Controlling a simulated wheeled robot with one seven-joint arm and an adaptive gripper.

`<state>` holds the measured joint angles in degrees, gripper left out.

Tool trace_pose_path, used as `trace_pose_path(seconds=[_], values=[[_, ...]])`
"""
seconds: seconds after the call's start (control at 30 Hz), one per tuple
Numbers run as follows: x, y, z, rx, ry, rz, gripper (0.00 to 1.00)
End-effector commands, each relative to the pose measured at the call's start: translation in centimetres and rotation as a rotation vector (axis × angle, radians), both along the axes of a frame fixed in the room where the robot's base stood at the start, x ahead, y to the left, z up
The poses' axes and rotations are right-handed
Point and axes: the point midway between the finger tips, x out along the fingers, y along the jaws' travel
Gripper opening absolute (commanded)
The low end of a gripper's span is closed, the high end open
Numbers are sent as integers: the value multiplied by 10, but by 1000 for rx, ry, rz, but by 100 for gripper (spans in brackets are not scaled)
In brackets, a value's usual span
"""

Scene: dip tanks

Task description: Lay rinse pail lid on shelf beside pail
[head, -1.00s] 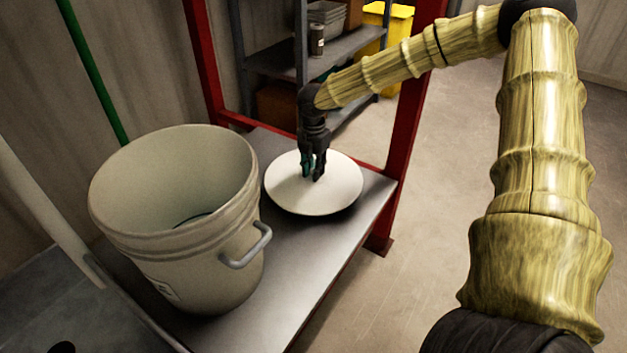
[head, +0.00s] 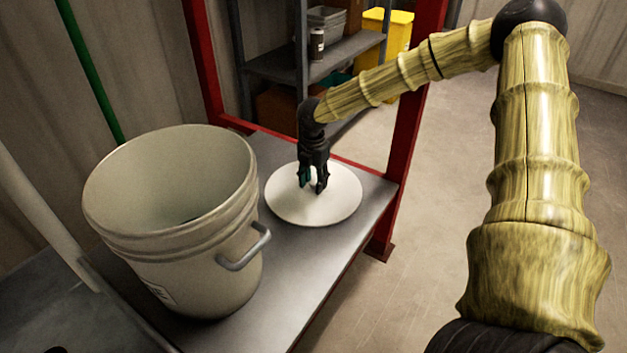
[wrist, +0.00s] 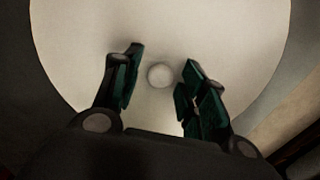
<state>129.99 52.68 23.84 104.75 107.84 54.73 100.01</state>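The round off-white lid (head: 318,207) lies flat on the metal shelf (head: 300,265), to the right of the pail. It fills most of the wrist view (wrist: 160,25), with its small round knob (wrist: 160,75) near the middle. The open-topped cream pail (head: 170,225) stands upright on the same shelf, its grey side handle facing right. My gripper (head: 313,190) points down just above the lid. In the wrist view its fingers (wrist: 160,70) are spread apart with the knob between them, and a gap shows on both sides of the knob.
A red upright post (head: 405,130) stands at the shelf's right end. Another red post (head: 205,65) and a green pole (head: 90,70) are behind. A grey rack (head: 345,50) and a yellow bin (head: 388,30) stand further back. Open floor lies to the right.

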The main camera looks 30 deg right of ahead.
Motion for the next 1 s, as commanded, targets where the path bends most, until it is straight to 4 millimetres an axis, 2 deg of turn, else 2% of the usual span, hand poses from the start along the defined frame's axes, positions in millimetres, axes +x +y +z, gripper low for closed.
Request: trace_pose_path(seconds=[0.33, 0.47, 0.8, 1.0], values=[[0, 0, 3, 0, -1, 0, 43], [0, 0, 21, 1, -2, 0, 43], [0, 0, 83, 0, -1, 0, 43], [0, 0, 109, 1, -1, 0, 43]])
